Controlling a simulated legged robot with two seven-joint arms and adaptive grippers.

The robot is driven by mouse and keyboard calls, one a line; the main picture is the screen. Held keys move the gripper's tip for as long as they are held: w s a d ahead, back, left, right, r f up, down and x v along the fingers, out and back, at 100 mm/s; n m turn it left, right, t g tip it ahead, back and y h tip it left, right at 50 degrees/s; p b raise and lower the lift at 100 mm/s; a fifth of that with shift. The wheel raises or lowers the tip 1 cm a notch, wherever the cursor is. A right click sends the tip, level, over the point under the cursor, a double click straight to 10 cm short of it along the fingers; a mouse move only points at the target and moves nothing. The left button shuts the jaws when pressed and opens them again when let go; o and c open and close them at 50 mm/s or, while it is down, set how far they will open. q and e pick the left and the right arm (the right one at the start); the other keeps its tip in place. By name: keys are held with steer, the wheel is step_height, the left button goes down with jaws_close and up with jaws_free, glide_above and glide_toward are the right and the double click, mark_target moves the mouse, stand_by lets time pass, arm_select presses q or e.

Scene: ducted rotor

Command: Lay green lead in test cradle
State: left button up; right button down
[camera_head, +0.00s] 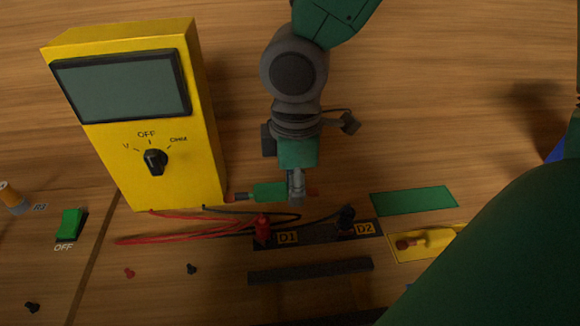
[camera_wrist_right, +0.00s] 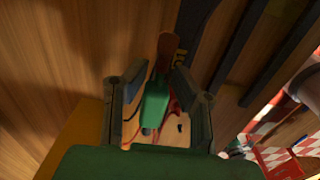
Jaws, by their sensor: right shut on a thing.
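The green lead (camera_head: 268,191) lies roughly level, with a dark, red-tipped end pointing left and a bit of red showing past the fingers on the right. My right gripper (camera_head: 296,188) is shut on it. In the right wrist view the green lead (camera_wrist_right: 156,103) sits between the two fingers of my right gripper (camera_wrist_right: 158,88). In the head view the lead is just behind a black strip (camera_head: 318,231) marked D1 and D2, which carries a red clip (camera_head: 262,229) and a black clip (camera_head: 345,217). I cannot tell whether this strip is the test cradle. My left gripper is not in view.
A yellow meter (camera_head: 160,185) set to OFF stands at the left, with red and black wires in front. A bare green patch (camera_head: 413,200) and a yellow patch (camera_head: 400,254) holding a yellow lead (camera_head: 432,238) lie at the right. A dark bar (camera_head: 310,271) lies in front.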

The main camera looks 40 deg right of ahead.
steer(key=s+a, duration=0.1)
steer(key=s+b, duration=0.1)
steer(key=s+a, duration=0.1)
steer(key=s, duration=0.1)
steer(key=shift+a+f, duration=0.2)
steer(key=shift+a, duration=0.15)
steer(key=b, duration=0.8)
glide_above(304, 276)
steer(key=w, duration=0.2)
steer(key=shift+s+d+f, duration=0.15)
steer(key=shift+s+d, duration=0.1)
steer(key=shift+s+a+b, duration=0.1)
steer(key=shift+s+b, duration=0.45)
steer(key=shift+s, duration=0.05)
steer(key=shift+s+a+r, duration=0.1)
steer(key=shift+s+r, duration=0.05)
steer(key=shift+r, duration=0.1)
steer(key=shift+s+a+r, duration=0.1)
steer(key=shift+a+r, duration=0.05)
steer(key=shift+a, duration=0.15)
